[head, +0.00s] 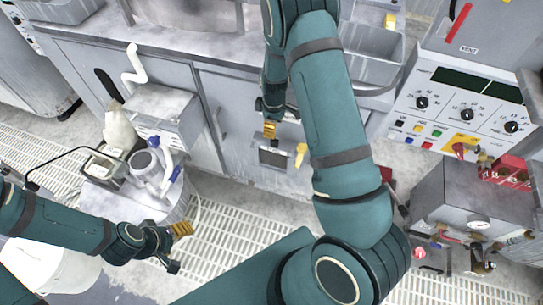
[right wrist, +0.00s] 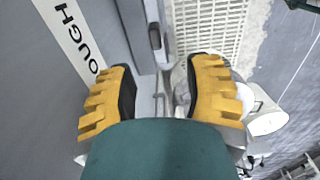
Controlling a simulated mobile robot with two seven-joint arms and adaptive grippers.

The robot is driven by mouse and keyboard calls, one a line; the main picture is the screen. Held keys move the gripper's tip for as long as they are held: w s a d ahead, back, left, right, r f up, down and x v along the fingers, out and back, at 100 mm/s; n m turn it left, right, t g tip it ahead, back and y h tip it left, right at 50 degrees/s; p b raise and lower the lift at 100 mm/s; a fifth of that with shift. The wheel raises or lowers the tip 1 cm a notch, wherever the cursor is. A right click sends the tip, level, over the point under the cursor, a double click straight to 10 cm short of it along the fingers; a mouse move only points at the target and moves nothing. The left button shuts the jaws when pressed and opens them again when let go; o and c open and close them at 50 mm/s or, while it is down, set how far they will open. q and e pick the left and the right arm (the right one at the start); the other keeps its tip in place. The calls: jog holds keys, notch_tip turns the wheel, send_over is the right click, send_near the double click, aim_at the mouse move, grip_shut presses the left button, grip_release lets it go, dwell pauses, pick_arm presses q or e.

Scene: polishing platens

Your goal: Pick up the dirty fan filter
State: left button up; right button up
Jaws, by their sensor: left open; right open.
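I cannot make out the dirty fan filter for certain. A small grey framed panel with a dark face (head: 272,157) is on the front of the grey cabinet in the head view; I cannot tell whether it is the filter. My right gripper (head: 270,129) hangs just above this panel, partly hidden by my right arm. In the right wrist view its yellow ribbed fingers (right wrist: 160,95) are spread, with grey parts below and no held object visible. My left gripper (head: 178,246) is open and empty at lower left, over the floor grating beside the round grey stand.
A white jug (head: 119,126) and a grey pitcher (head: 146,170) stand at left. A control panel with knobs (head: 466,114) and a grey toolbox (head: 447,199) are at right. A grey bin (head: 374,58) is behind my arm. White floor grating (head: 235,222) lies below.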

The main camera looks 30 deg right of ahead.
aim_at(275, 140)
notch_tip(275, 140, down, 6)
jog(key=shift+b, duration=0.5)
jog(key=f, duration=0.1)
jog(key=f+b, duration=0.1)
jog(key=f, duration=0.3)
jog(key=shift+w+d+f, duration=0.1)
jog(key=shift+w+d, duration=0.05)
jog(key=shift+d, duration=0.2)
jog(key=shift+c, duration=0.4)
grip_shut()
